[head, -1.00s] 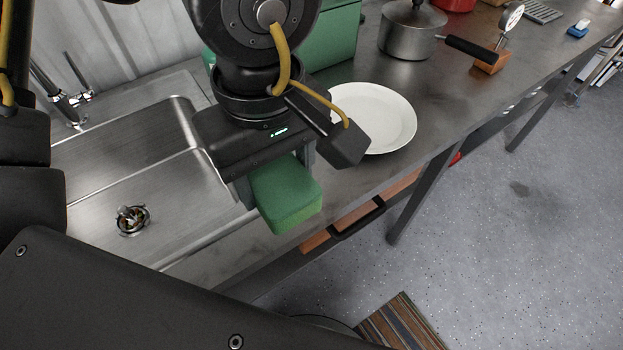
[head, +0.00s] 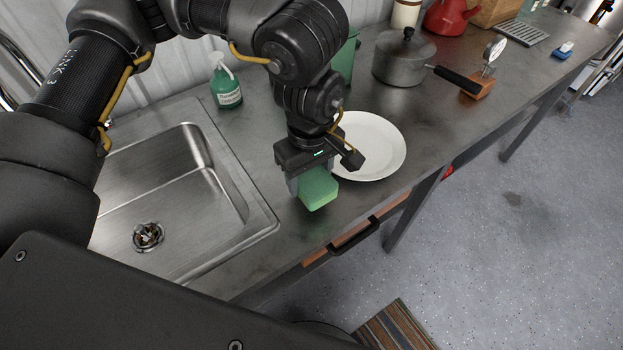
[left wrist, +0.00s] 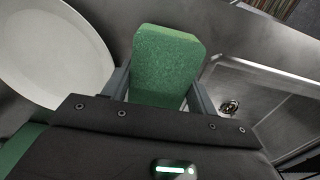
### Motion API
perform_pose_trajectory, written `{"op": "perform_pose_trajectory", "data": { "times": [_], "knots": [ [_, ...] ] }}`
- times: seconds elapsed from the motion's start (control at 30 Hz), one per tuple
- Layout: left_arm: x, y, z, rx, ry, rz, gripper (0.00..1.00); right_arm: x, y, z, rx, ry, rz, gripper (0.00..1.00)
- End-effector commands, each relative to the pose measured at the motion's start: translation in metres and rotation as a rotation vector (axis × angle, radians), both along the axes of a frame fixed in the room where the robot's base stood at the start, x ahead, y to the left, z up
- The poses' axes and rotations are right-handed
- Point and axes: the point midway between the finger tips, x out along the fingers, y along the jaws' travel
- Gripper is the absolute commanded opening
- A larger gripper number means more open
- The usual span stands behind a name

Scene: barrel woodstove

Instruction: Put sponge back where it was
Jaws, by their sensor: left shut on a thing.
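The green sponge (head: 318,188) is held between the fingers of my left gripper (head: 311,184). It is over the metal counter, just left of the white plate, with the sink further left. In the left wrist view the sponge (left wrist: 167,62) sticks out between the two fingers of the gripper (left wrist: 160,88). I cannot tell whether its underside touches the counter. My right gripper does not show in either view.
The white plate (head: 384,146) lies right of the gripper. A steel sink (head: 172,200) is at left, with a green spray bottle (head: 226,84) behind it. Bare counter (head: 262,128) lies between sink and plate.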

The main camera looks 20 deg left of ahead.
Motion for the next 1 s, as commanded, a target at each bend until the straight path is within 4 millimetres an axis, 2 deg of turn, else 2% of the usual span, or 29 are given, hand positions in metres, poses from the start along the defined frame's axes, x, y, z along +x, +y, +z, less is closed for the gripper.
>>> {"op": "perform_pose_trajectory", "data": {
  "times": [0.17,0.27,0.5,0.7,0.93,0.97,1.0],
  "knots": [
    [0.002,0.000,-0.003,0.000,0.000,0.001,0.40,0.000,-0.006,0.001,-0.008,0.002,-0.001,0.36],
    [0.010,0.000,-0.013,0.002,0.004,0.004,0.40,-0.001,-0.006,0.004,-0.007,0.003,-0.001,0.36],
    [0.009,0.000,-0.040,0.001,0.002,0.001,0.40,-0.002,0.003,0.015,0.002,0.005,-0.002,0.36],
    [0.009,0.000,-0.042,0.001,-0.001,0.000,0.40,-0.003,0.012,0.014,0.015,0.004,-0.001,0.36],
    [0.009,0.000,-0.047,0.001,-0.001,0.000,0.40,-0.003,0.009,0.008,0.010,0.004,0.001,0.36],
    [0.009,0.000,-0.045,0.001,-0.001,0.000,0.62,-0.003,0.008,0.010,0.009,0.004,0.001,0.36],
    [0.009,0.000,-0.045,0.001,-0.001,0.000,0.67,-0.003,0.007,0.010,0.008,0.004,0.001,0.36]
  ]
}}
